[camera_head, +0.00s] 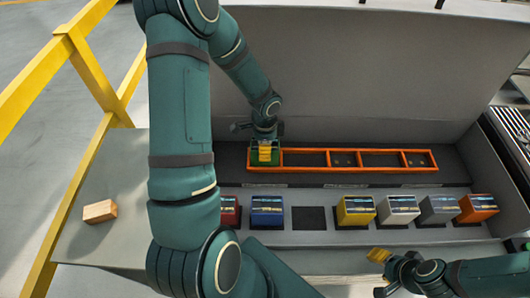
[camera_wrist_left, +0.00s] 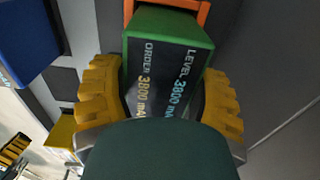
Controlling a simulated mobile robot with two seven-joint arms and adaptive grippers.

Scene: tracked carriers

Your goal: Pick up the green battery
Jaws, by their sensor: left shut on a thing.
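The green battery (camera_head: 254,160) is at the left end of the orange rack (camera_head: 345,170) in the head view. My left gripper (camera_head: 265,153) comes down on it from above. In the left wrist view the battery (camera_wrist_left: 165,35) has a green body and a dark printed face. The yellow ridged fingers of my left gripper (camera_wrist_left: 160,98) are on both sides of it, shut on it. Part of the orange rack shows just beyond it. I cannot tell whether the battery rests in the end compartment or hangs above it. My right gripper (camera_head: 380,272) is at the lower right, away from the batteries.
Red (camera_head: 230,212), blue (camera_head: 267,212), yellow (camera_head: 356,210), white (camera_head: 398,209), grey (camera_head: 438,209) and orange (camera_head: 477,208) batteries stand in a row. A dark empty slot (camera_head: 308,218) lies between blue and yellow. A tan block (camera_head: 100,211) lies left. A yellow railing (camera_head: 85,130) stands beyond.

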